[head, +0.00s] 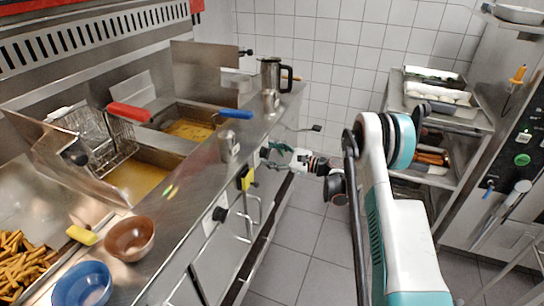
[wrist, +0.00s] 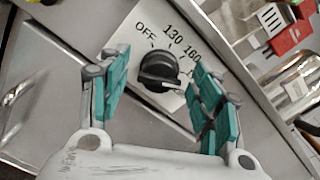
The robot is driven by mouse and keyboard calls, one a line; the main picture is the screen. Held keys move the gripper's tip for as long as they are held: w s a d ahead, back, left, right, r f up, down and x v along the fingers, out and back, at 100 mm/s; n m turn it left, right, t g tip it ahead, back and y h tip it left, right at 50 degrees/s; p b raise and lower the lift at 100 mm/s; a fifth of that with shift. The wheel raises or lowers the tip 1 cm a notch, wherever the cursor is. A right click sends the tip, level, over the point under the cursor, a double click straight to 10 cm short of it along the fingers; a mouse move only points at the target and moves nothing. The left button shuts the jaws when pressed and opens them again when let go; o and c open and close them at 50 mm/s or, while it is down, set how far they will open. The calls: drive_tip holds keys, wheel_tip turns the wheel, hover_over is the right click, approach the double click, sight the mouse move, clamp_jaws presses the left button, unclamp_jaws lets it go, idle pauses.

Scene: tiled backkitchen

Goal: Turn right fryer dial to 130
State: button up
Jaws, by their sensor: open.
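The right fryer dial is a black knob (wrist: 158,70) on a white plate marked OFF, 130 and 160, seen in the wrist view. Its raised bar lies roughly across the picture; I cannot tell surely which mark it points at. My gripper (wrist: 157,62) is open, with one teal finger pad on each side of the knob and gaps visible. In the head view my gripper (head: 277,157) is at the front panel below the right fryer, largely hiding the dial there.
Another black dial (head: 220,214) sits further left on the same panel, with a yellow object (head: 247,179) between. Handles and rails run along the fryer front. A metal jug (head: 271,74) stands on the counter. A tray rack (head: 440,110) stands right; tiled floor lies between.

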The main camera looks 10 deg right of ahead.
drive_tip(key=shift+c, duration=0.3)
drive_tip(key=c, duration=1)
drive_tip(key=shift+s+f+n, duration=0.1)
drive_tip(key=shift+f+n, duration=0.05)
drive_tip(key=shift+n, duration=3.8)
drive_tip(key=shift+f+n, duration=0.15)
drive_tip(key=shift+n, duration=3.8)
